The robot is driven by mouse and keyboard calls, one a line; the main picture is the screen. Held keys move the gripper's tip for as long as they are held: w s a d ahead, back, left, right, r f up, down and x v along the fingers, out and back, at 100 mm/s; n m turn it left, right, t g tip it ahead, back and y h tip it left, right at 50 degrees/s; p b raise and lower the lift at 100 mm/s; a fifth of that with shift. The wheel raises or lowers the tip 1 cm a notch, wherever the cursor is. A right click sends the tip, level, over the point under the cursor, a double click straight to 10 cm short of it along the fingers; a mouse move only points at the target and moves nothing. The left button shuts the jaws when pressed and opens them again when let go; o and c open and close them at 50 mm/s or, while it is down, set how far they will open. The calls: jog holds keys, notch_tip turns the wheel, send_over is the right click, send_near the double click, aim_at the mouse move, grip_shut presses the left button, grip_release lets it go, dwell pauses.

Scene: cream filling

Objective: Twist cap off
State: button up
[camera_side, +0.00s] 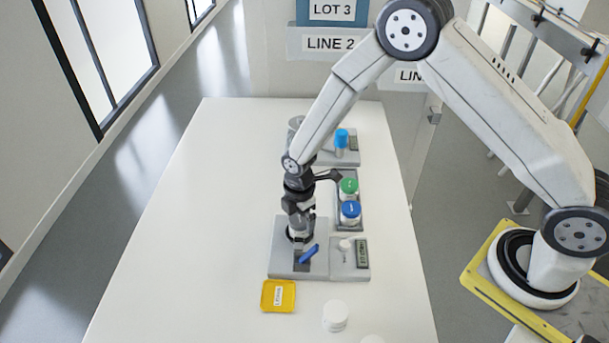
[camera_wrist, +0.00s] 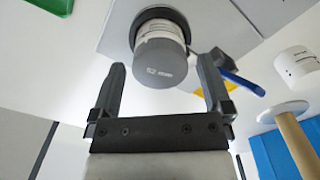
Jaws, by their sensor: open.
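A white jar with a dark grey cap (camera_wrist: 160,62) stands in a round dark holder, seen close in the wrist view. In the side view the jar is mostly hidden by my gripper, above the grey base plate (camera_side: 283,262) with its blue lever (camera_side: 308,254). My gripper (camera_wrist: 163,75) is open, its two black fingers apart to the left and right of the cap, with visible space between each finger and the cap. In the side view my gripper (camera_side: 299,208) points down over the base plate. Whether the fingers are level with the cap is unclear.
A yellow tray (camera_side: 278,296) and a white jar (camera_side: 335,316) lie in front of the plate. A device with a display (camera_side: 362,254) is to its right. Green-capped (camera_side: 348,187) and blue-capped (camera_side: 350,212) jars stand in a rack behind.

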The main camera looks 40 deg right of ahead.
jog(key=shift+m, duration=1.1)
jog(key=shift+c, duration=0.2)
jog(key=c, duration=1.2)
jog(key=shift+o, duration=0.2)
jog(key=shift+r, duration=0.2)
jog(key=shift+c, duration=0.6)
jog(key=shift+r, duration=0.1)
jog(key=shift+f, duration=0.25)
